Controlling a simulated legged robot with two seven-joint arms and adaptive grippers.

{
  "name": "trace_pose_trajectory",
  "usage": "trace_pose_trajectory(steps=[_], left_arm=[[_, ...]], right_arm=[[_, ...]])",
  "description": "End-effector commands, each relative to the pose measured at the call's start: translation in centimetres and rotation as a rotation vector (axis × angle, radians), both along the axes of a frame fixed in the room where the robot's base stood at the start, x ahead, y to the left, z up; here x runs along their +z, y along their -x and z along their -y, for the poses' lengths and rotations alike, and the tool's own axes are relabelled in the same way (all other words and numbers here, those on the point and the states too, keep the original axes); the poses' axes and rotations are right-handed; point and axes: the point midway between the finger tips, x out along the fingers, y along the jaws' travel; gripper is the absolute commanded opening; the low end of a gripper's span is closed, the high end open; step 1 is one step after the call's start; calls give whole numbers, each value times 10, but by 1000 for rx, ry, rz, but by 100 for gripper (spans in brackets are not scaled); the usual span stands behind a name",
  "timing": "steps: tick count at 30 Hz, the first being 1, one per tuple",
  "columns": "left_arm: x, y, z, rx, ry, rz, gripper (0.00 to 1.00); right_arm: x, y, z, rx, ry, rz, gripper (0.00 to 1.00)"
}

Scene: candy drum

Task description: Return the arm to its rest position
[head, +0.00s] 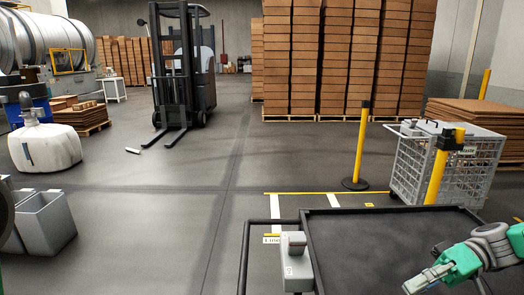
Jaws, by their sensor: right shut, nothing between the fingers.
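My right arm comes in from the lower right, grey and green. Its gripper (422,280) is shut with nothing in it. It is over the right part of a black flat-topped cart or table (375,245). Whether the fingers touch the dark top cannot be told. My left gripper is not in view.
A grey box-like device (296,264) stands at the cart's left edge. A wire cage bin (445,165) and yellow posts (361,145) stand beyond it. A forklift (184,70), stacked boxes (345,60), a white sack (45,147) and grey bins (45,222) stand farther off. The middle floor is mostly clear.

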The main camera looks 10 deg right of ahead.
Motion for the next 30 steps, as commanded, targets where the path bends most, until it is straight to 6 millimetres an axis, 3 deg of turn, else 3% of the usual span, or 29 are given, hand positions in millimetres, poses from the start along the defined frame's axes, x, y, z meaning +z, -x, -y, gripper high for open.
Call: trace_pose_trajectory(steps=[8, 14, 18, 24, 30], left_arm=[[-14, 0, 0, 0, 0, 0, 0], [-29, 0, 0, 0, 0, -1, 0], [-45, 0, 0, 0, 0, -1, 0], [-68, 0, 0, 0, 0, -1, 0], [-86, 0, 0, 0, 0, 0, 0]], right_arm=[[-61, 4, -27, -23, 239, -165, 0], [-130, 17, -48, -55, 504, -303, 0], [-200, 44, -61, -93, 778, -387, 0], [-283, 95, -70, -160, 1123, -372, 0], [-328, 138, -80, -212, 1298, -245, 0]])
